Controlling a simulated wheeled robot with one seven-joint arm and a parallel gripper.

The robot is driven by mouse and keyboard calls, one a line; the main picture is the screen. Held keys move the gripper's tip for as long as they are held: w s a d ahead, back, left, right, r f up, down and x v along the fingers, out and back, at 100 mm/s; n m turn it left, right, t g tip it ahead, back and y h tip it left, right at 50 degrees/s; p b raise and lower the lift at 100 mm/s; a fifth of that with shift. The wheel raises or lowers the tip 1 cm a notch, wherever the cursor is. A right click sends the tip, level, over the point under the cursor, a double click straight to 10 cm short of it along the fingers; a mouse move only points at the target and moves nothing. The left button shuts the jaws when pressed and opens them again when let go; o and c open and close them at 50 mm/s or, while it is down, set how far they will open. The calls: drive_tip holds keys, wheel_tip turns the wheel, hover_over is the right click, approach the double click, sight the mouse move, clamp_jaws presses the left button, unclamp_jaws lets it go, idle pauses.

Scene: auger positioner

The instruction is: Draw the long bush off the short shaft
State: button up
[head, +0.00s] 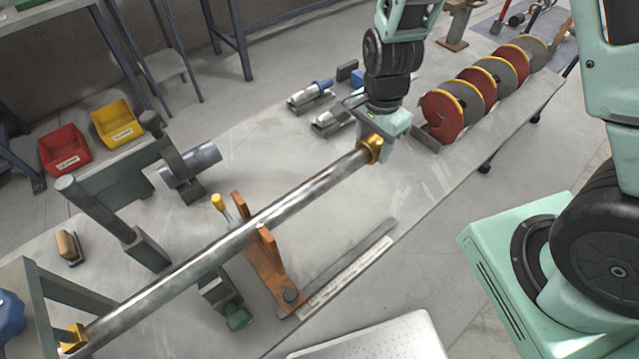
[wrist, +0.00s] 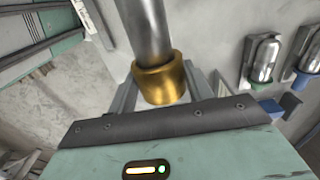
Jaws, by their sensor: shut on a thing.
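A gold bush (head: 374,150) sits at the upper right end of a long steel shaft (head: 310,190). My gripper (head: 382,142) is shut on this bush. In the wrist view, the bush (wrist: 159,82) lies between the two grey fingers of my gripper (wrist: 163,92). The shaft (wrist: 146,30) runs into the bush from above and the bush still surrounds its end. How far the shaft reaches inside is hidden. Another gold piece (head: 73,338) is at the shaft's lower left end. I cannot tell which shaft or bush counts as short or long.
An orange support (head: 268,265) stands under the shaft's middle. Red and grey discs (head: 445,115) line the bench (head: 340,225) at right.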

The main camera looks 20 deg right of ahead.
drive_tip(key=w+d, duration=0.2)
drive_tip(key=d, duration=0.4)
drive_tip(key=shift+w, duration=0.25)
idle(0.6)
